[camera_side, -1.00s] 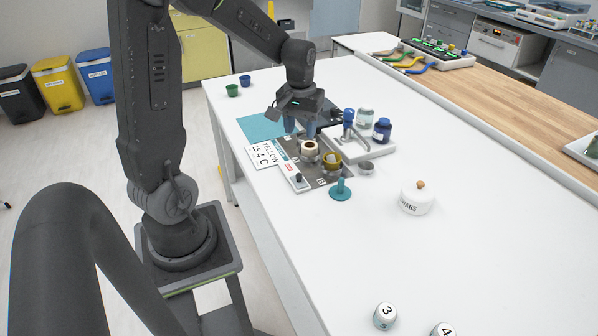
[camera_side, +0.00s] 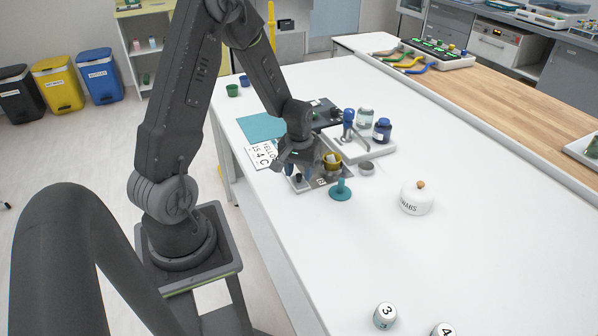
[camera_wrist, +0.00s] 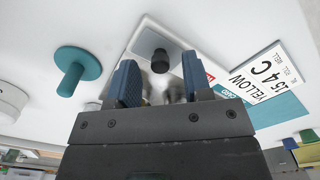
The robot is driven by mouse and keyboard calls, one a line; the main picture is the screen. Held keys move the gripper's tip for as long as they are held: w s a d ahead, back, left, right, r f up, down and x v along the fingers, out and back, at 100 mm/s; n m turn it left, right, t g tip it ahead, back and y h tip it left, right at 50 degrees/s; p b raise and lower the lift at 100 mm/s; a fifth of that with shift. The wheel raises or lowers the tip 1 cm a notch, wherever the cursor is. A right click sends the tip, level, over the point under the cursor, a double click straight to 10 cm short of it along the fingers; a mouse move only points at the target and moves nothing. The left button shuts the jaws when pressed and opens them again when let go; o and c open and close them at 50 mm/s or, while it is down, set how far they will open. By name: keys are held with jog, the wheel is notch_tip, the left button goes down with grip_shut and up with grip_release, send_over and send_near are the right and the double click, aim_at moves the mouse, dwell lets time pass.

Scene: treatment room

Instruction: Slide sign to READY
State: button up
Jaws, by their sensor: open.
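The sign's slide strip (camera_wrist: 174,42) is a pale grey plate with a black round knob (camera_wrist: 160,61) near its end. A red label (camera_wrist: 210,76) shows farther along, partly hidden behind a finger; I cannot read its wording. My gripper (camera_wrist: 160,82) is open and empty, pointing down. In the wrist view the knob appears between the two blue fingertips and slightly beyond them; I cannot tell how high the fingers are above it. In the side view my gripper (camera_side: 301,172) covers most of the strip.
A teal peg on a round base (camera_side: 341,190) stands close to the right of my gripper. A white card reading YELLOW (camera_side: 262,155) lies to the left. A white jar (camera_side: 416,199) stands farther right. The near tabletop is mostly clear.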

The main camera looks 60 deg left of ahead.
jog(key=shift+f, duration=0.25)
grip_shut()
dwell(0.3)
